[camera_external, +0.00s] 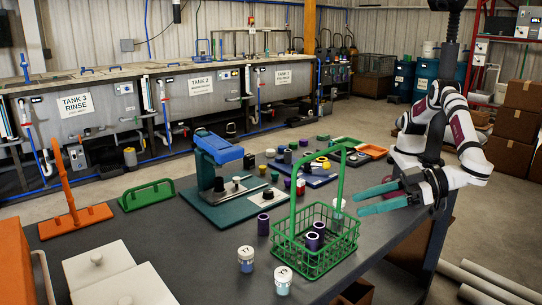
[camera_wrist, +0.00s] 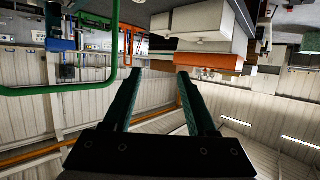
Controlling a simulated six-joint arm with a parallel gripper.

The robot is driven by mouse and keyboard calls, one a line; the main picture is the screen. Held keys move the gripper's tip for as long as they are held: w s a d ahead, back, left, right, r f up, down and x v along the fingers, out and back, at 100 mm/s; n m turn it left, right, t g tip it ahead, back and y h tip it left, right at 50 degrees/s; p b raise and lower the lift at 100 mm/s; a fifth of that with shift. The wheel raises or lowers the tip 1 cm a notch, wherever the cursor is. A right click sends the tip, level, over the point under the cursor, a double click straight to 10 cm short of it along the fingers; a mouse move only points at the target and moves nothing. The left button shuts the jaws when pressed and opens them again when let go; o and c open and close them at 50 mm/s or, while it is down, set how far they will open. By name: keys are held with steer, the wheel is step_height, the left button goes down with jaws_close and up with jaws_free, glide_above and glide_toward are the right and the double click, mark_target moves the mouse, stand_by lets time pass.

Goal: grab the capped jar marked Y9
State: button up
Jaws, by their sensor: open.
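Two small white-capped jars stand at the table's front edge in the external view: a left jar (camera_external: 246,260) and a right jar (camera_external: 283,281). Both have dark marks on their caps, too small to read surely, so I cannot tell which is Y9. A third pale-capped jar (camera_external: 338,208) stands behind the green basket's right side, partly hidden. My gripper (camera_external: 357,202) has teal fingers apart and empty, pointing left above the table's right side, beyond the basket. In the wrist view my gripper (camera_wrist: 160,73) is open with nothing between the fingers; no jar is clear there.
A green wire basket (camera_external: 318,262) with a tall handle holds purple cylinders, between my gripper and the front jars. A blue-and-teal press (camera_external: 219,150), an orange stand (camera_external: 75,215) and white boxes (camera_external: 100,262) stand further left. Some tabletop left of the front jars is clear.

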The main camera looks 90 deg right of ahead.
glide_toward(286, 272)
steer(key=x, duration=0.8)
steer(key=shift+w+f, duration=0.1)
steer(key=shift+w, duration=0.05)
steer(key=shift+c, duration=0.3)
jaws_close()
